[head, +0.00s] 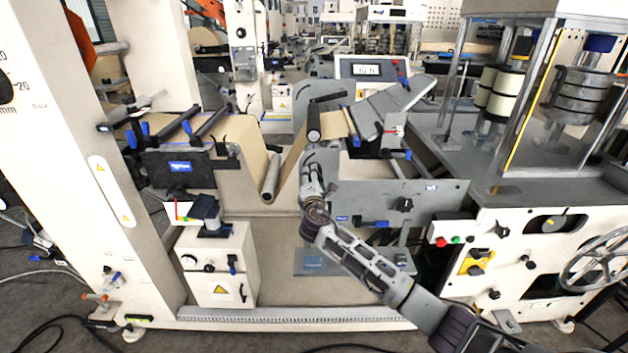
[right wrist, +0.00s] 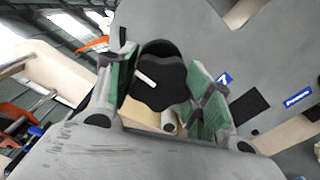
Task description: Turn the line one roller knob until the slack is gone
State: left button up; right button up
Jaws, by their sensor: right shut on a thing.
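The black lobed roller knob (right wrist: 160,84) with a white mark sits between the green-padded fingers of my right gripper (right wrist: 162,95) in the right wrist view. The gripper is shut on it. In the head view my right gripper (head: 312,182) is at the left end of the grey side plate (head: 375,195) and hides the knob. The brown kraft web (head: 292,160) dips in a V between the left table and the upper roller (head: 313,120). A grey roller (head: 270,178) lies at the bottom of the dip. My left gripper is not in view.
A white cabinet (head: 217,265) stands below the left table. Another black knob (head: 404,204) is on the side plate, right of my gripper. Red and green buttons (head: 448,240) and a handwheel (head: 598,262) are on the right machine. A display (head: 366,70) stands behind.

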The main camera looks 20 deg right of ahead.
jog(key=shift+f+m+b, duration=0.1)
jog(key=shift+m+b, duration=1.3)
jog(key=shift+m, duration=0.3)
